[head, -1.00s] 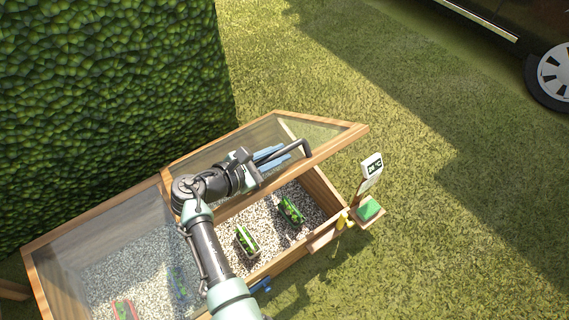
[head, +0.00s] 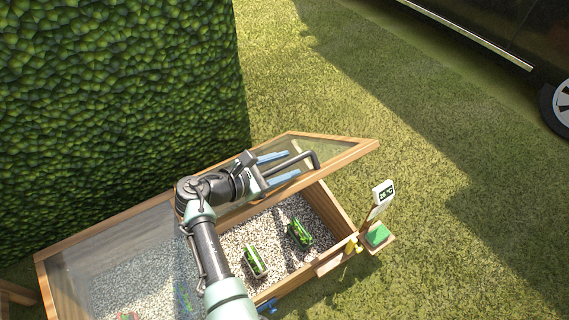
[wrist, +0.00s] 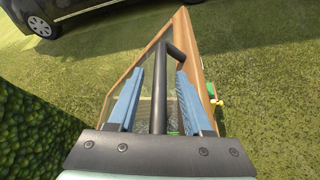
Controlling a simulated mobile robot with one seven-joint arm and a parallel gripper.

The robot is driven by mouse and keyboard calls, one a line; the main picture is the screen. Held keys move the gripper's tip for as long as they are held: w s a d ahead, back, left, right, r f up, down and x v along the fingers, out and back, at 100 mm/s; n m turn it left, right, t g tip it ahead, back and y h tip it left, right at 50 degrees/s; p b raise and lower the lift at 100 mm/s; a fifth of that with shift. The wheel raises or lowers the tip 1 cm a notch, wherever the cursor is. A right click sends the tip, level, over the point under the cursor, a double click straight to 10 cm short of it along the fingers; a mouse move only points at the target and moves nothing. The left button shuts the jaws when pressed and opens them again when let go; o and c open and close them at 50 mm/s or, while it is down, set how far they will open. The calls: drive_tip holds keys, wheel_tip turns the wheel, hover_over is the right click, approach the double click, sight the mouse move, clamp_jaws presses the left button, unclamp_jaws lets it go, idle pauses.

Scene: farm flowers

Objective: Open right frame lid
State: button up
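The right frame lid (head: 352,155), glass in a wooden rim, stands raised and tilted above the right half of the wooden cold frame. Its dark bar handle (head: 316,160) is on the rim and also shows in the wrist view (wrist: 159,95). My gripper (head: 288,166) is at the handle, its two blue-padded fingers one on each side of the bar. In the wrist view my gripper (wrist: 160,78) is open, with visible gaps between the bar and both fingers. The lid's glass is partly hidden behind my arm and gripper.
Below the lid, two green-planted trays (head: 299,232) stand on gravel (head: 277,226). The left lid (head: 110,250) is down. A display reading 26 °C (head: 383,192) stands by the right corner. A hedge (head: 120,90) borders the left; open grass (head: 440,215) lies right.

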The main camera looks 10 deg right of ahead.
drive_tip(key=p+v, duration=0.3)
drive_tip(key=v, duration=1)
drive_tip(key=shift+p, duration=0.4)
